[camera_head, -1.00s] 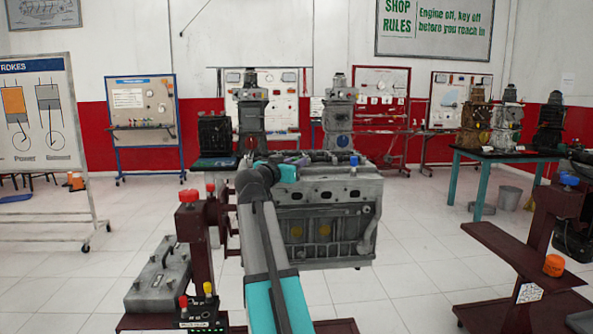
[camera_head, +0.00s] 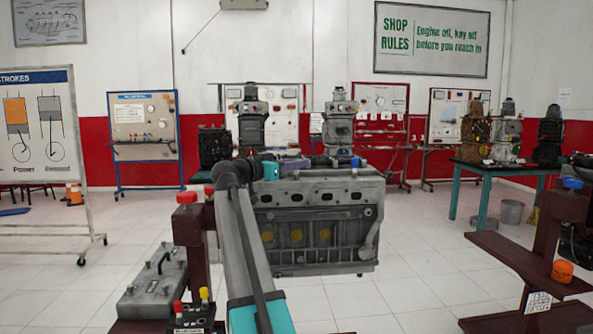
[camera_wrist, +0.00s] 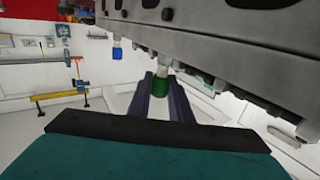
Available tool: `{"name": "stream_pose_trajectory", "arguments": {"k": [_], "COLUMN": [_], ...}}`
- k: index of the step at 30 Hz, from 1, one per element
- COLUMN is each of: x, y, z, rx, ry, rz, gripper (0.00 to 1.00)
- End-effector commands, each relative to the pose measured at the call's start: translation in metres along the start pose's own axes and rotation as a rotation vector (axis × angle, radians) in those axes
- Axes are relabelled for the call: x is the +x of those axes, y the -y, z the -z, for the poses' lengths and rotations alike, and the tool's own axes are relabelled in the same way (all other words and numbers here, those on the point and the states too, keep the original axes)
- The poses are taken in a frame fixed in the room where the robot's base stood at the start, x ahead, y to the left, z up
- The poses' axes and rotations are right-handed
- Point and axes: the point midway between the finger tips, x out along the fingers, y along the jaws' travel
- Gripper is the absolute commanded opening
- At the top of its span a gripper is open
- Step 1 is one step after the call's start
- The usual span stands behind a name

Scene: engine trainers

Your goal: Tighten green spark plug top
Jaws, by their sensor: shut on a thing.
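The green spark plug top (camera_wrist: 160,87) sits between the two dark purple fingers of my gripper (camera_wrist: 162,94) in the wrist view. The fingers are shut on it, and a pale plug stem runs from it towards the engine. A blue top (camera_wrist: 117,52) sits on another plug to the left. The grey engine block (camera_head: 318,225) stands in the middle of the head view, and its edge (camera_wrist: 225,45) fills the upper right of the wrist view. In the head view my gripper (camera_head: 294,164) is at the engine's top edge; the green top cannot be made out there.
A grey battery (camera_head: 150,287) lies at the lower left beside a dark red stand (camera_head: 193,240). A dark red shelf stand (camera_head: 515,260) is at the right. A teal table (camera_head: 490,168) with engines stands behind.

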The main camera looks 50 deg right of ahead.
Motion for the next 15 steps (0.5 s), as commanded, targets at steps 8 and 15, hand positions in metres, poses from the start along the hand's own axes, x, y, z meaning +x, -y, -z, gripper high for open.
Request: {"name": "stream_pose_trajectory", "arguments": {"k": [8,15], "x": [0.0013,0.0008], "y": [0.0015,0.0002], "z": [-0.001,-0.0007], "rx": [-0.001,-0.001], "ry": [0.001,0.001], "rz": [-0.12,-0.171], "gripper": [0.0,0.0]}}
